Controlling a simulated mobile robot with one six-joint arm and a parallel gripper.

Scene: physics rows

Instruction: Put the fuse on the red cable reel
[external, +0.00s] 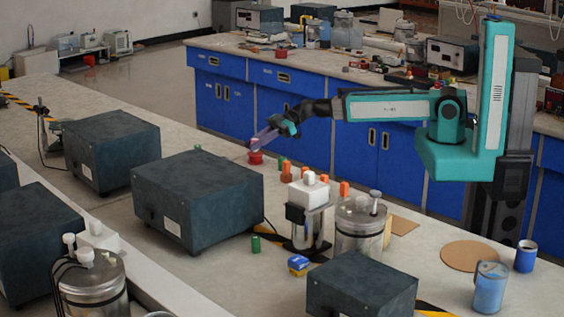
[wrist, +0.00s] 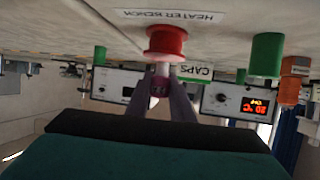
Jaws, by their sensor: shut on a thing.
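The red cable reel (external: 255,157) stands on the pale bench, left of my arm in the external view. In the wrist view, which looks upside down, the red reel (wrist: 166,41) is straight ahead of the fingers. My gripper (external: 263,138) is low over the reel, its purple fingers slanting down toward it. In the wrist view my gripper (wrist: 161,90) is shut on a small pale fuse (wrist: 163,69). The fuse's far end meets the reel in the picture; I cannot tell whether they touch. The fingers hide much of the fuse.
A green cylinder (wrist: 267,52) and orange pieces (external: 286,172) stand near the reel. Dark boxes (external: 199,199) stand to the left, a metal canister (external: 360,230) nearer the camera. Instruments with displays (wrist: 238,103) show beyond in the wrist view. A "HEATER BENCH" label (wrist: 168,16) lies by the reel.

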